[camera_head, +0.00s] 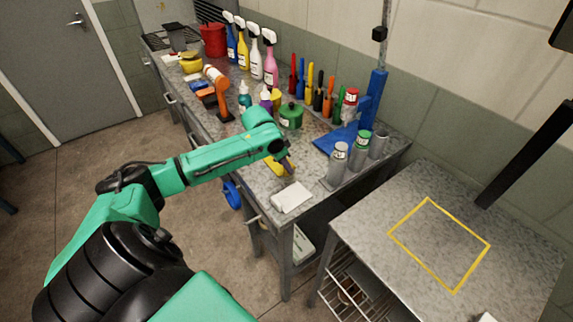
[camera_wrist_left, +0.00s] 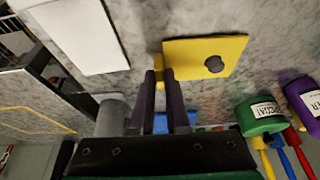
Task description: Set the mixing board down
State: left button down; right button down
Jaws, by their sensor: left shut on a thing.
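The mixing board appears to be the flat yellow plate (camera_wrist_left: 190,58) with a dark round lump on it in the left wrist view. In the head view only a part of the yellow board (camera_head: 277,168) shows beside my gripper. My left gripper (camera_head: 289,166) is over the near end of the long bench. In the left wrist view its two dark fingers (camera_wrist_left: 161,76) are shut on a narrow yellow part at the board's edge. I cannot tell whether the board touches the bench top. My right gripper is not in view.
A white block (camera_head: 291,197) lies near the bench's front corner. Grey cans (camera_head: 338,164), a green tub (camera_head: 291,116) and several bottles and tools stand behind my gripper. A lower table (camera_head: 375,220) at right has an empty yellow outlined square (camera_head: 440,244).

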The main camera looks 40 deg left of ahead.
pick_arm(q)
jog(key=shift+w+f, duration=0.1)
jog(key=shift+f, duration=0.05)
jog(key=c, duration=0.9)
grip_release()
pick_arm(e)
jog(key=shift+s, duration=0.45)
pick_arm(q)
jog(key=b+v, duration=0.2)
jog(key=v, duration=1)
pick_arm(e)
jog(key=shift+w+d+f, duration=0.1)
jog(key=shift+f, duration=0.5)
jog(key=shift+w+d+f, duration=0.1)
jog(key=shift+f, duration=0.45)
pick_arm(q)
jog(key=shift+d, duration=0.1)
